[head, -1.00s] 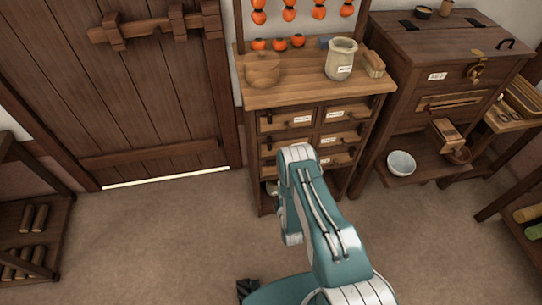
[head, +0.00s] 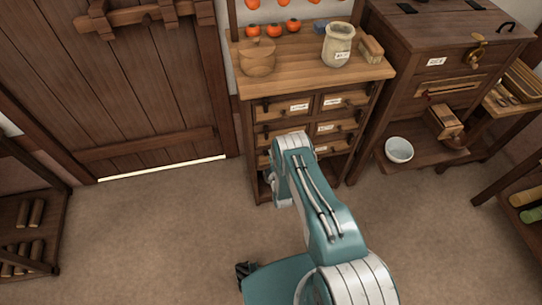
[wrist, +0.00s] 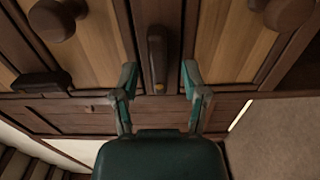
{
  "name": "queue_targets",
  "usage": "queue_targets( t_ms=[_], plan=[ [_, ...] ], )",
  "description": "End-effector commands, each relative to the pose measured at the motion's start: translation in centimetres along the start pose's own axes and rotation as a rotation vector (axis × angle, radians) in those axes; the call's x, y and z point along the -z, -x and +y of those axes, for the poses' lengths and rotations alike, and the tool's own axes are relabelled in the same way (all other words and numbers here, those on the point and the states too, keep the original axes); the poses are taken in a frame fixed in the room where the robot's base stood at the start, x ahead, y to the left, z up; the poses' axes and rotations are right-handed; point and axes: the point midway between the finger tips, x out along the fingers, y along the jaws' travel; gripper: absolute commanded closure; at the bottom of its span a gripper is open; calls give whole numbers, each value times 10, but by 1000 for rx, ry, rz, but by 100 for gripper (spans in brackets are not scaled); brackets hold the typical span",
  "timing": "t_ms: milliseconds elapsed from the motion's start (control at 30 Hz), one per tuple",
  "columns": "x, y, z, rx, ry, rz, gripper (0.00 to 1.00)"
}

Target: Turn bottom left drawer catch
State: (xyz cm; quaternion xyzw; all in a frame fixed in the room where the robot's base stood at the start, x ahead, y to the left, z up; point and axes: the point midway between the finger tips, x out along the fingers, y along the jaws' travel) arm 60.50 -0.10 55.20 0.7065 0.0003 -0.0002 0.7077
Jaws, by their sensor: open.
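The drawer chest (head: 310,75) stands against the wall in the head view, with small labelled drawers in two columns. My arm covers much of its lower drawers there, so the bottom left drawer is largely hidden. In the wrist view, a dark bar-shaped catch (wrist: 157,55) with a small brass-coloured spot at its lower end lies on the drawer front. My gripper (wrist: 160,80) is open, with one teal fingertip on each side of the catch's lower end. I see a gap on both sides and cannot tell the depth between them.
Round wooden knobs (wrist: 55,18) flank the catch, and another dark catch (wrist: 42,82) lies at left. A jar (head: 338,45) and a wooden pot (head: 257,58) stand on the chest. A mill cabinet with a white bowl (head: 399,150) is at right.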

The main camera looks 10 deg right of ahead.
Motion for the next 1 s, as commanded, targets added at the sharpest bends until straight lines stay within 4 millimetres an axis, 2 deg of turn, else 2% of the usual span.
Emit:
queue_targets(
  t_ms=[300, 333, 433, 467, 767, 1000],
  plan=[
    [0, -4, 0, 0, 0, 0, 43],
    [0, -4, 0, 0, 0, 0, 52],
    [0, -4, 0, 0, 0, 0, 96],
    [0, -4, 0, 1, 0, 0, 100],
    [0, -4, -1, 4, -6, 0, 100],
    [0, -4, -3, 6, -77, 0, 100]
  ],
)
